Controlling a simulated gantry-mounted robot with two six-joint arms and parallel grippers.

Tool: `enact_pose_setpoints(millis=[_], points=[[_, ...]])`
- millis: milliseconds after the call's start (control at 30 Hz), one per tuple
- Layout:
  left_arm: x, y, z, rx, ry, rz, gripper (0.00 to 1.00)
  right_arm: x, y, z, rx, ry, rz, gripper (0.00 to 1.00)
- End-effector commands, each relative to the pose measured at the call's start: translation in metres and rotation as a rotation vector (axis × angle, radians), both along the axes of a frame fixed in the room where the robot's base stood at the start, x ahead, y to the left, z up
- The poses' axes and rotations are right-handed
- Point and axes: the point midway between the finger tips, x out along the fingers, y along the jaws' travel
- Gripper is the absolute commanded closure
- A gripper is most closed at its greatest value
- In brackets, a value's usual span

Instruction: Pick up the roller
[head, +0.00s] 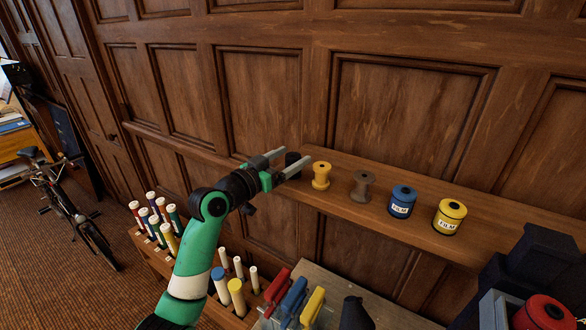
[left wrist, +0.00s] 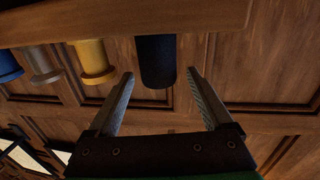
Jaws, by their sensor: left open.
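A dark, near-black cylinder, which looks like the roller (head: 293,160), stands at the left end of the wall shelf (head: 430,245). My left gripper (head: 298,154) is open, with its fingers reaching toward the cylinder from the left. In the left wrist view, where the shelf is at the top, the dark cylinder (left wrist: 156,58) shows between and just beyond the two open fingertips of my left gripper (left wrist: 162,76). The fingers do not appear closed on it, and whether they touch it I cannot tell. My right gripper is not in view.
To the cylinder's right on the shelf stand a yellow spool (head: 321,177), a brown spool (head: 362,187), a blue film can (head: 402,201) and a yellow film can (head: 449,217). Below are racks of colored tubes (head: 160,222) and clamp-like tools (head: 292,300). Wood paneling backs the shelf.

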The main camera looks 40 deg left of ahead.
Motion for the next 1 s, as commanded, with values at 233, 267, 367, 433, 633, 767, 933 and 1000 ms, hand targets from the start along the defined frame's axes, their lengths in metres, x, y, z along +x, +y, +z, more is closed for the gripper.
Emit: enact_pose_setpoints(millis=[233, 267, 367, 433, 633, 767, 933, 1000], points=[[0.0136, -0.0003, -0.0001, 0.001, 0.0, 0.0, 0.15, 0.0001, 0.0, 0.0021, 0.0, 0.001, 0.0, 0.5], [0.0135, -0.0003, -0.0001, 0.001, 0.0, 0.0, 0.15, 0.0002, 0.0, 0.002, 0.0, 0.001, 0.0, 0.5], [0.0133, -0.0003, -0.0002, 0.001, 0.0, 0.0, 0.17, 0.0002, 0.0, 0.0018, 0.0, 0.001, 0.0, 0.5], [0.0133, -0.0003, -0.0003, 0.001, 0.0, 0.0, 0.3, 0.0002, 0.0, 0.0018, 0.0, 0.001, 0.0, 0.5], [0.0131, -0.0002, -0.0004, 0.001, 0.0, 0.0, 0.66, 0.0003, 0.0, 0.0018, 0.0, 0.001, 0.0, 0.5], [0.0131, -0.0002, -0.0004, 0.001, 0.0, 0.0, 0.89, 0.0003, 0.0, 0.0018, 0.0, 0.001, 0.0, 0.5], [0.013, -0.0001, 0.0, 0.001, -0.001, 0.0, 1.0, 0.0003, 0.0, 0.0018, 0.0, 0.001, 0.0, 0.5], [0.013, -0.0001, 0.0, 0.001, -0.001, 0.0, 1.0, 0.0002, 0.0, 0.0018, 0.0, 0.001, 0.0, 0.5]])
